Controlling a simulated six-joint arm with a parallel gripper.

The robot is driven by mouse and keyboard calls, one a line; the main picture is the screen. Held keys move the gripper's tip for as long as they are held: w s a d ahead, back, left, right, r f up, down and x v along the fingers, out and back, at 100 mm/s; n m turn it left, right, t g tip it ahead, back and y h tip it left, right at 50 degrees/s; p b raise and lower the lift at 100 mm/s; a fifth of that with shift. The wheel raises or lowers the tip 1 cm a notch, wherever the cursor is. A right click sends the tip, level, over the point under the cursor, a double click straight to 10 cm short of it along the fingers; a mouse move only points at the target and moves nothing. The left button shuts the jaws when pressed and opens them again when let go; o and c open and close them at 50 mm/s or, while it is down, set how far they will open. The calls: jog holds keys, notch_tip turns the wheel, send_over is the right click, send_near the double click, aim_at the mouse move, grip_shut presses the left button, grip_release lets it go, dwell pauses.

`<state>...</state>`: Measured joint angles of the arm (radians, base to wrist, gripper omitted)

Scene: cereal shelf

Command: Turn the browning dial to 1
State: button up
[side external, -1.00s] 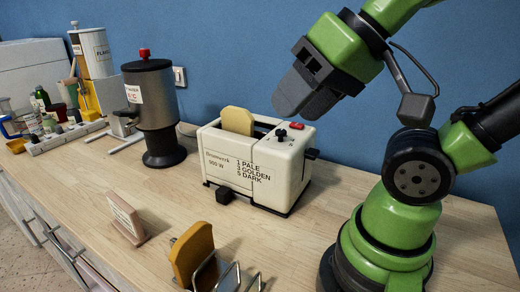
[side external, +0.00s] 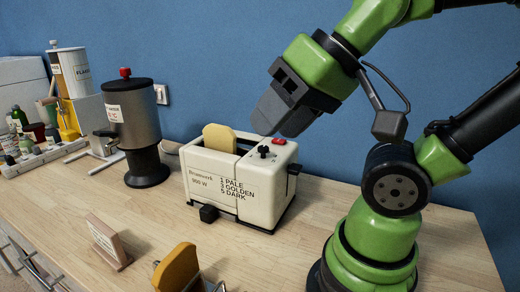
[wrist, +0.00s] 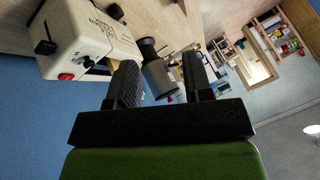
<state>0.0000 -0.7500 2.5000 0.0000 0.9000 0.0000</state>
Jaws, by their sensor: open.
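The cream toaster (side external: 211,178) stands on the wooden counter, its front printed "1 PALE, 3 GOLDEN, 5 DARK". The small black browning dial (side external: 263,150) is on its top at the right, beside a red button (side external: 279,141). Its exact setting is too small to read. My gripper (side external: 268,118) hangs just above the dial, apart from it. In the wrist view my gripper (wrist: 160,80) is open with nothing between the fingers, and the toaster (wrist: 75,35) lies at the upper left. A bread slice (side external: 218,137) sticks up from the toaster's slot.
A dark and steel dispenser (side external: 142,125) with a red knob stands left of the toaster. A small sign (side external: 107,241) and a rack with a bread slice (side external: 177,268) are in front. Jars, bottles and a tray (side external: 45,155) fill the far left.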

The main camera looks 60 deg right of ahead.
jog(key=shift+o, duration=0.2)
jog(key=shift+o, duration=0.4)
jog(key=shift+w, duration=0.1)
jog(key=m+g+h, duration=0.2)
jog(key=m+g, duration=0.5)
jog(key=m, duration=0.9)
send_over(263, 147)
notch_tip(263, 147, down, 3)
notch_tip(263, 147, down, 10)
jog(key=shift+r, duration=0.25)
jog(key=c, duration=0.9)
